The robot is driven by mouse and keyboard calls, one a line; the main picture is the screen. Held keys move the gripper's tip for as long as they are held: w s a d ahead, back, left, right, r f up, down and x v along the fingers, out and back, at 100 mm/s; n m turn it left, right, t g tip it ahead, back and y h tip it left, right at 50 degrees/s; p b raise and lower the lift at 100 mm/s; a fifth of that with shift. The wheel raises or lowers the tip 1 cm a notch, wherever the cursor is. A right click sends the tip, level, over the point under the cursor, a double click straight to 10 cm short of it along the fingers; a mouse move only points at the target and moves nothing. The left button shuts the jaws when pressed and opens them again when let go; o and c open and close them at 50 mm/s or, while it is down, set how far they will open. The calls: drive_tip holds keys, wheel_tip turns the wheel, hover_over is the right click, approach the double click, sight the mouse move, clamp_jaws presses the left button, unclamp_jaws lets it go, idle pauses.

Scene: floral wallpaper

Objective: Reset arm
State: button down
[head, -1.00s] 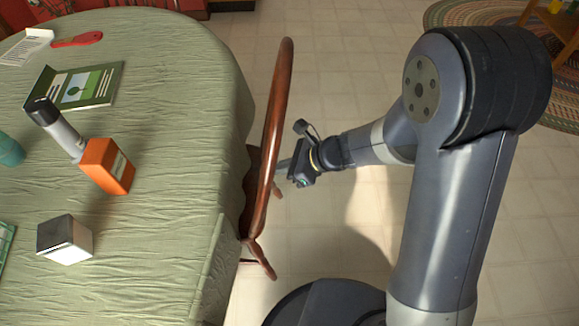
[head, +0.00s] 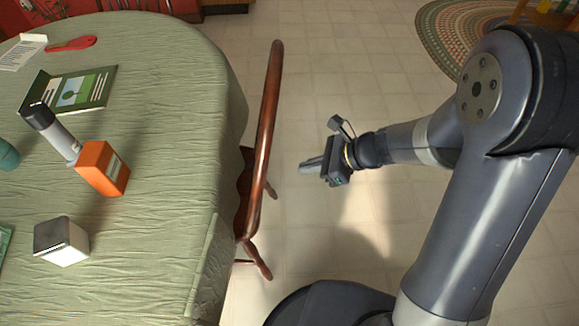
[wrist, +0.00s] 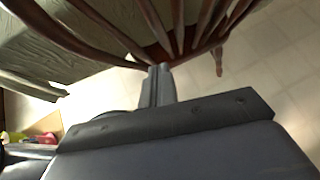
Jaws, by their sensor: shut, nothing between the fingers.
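My gripper (head: 312,165) is shut and empty. In the head view it hangs over the open floor, to the right of the wooden chair (head: 265,135), with a gap between them. Its fingers point left toward the chair. In the wrist view the shut fingers (wrist: 158,84) show at the centre, with the chair's spindles (wrist: 180,30) beyond them. My arm reaches in from the right side of the head view.
A table with a green cloth (head: 160,240) fills the left. On it are an orange-boxed item (head: 102,168), a white-grey cube (head: 62,241), a green book (head: 75,88) and a red brush (head: 72,44). A braided rug (head: 450,40) lies at top right. Tiled floor between is clear.

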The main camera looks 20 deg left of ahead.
drive_tip(key=shift+v, duration=1.75)
drive_tip(key=shift+f, duration=0.1)
drive_tip(key=a+r+b+x, duration=0.1)
drive_tip(key=r+x, duration=0.1)
drive_tip(key=x, duration=1)
drive_tip(key=shift+a, duration=0.55)
drive_tip(key=shift+s, duration=0.15)
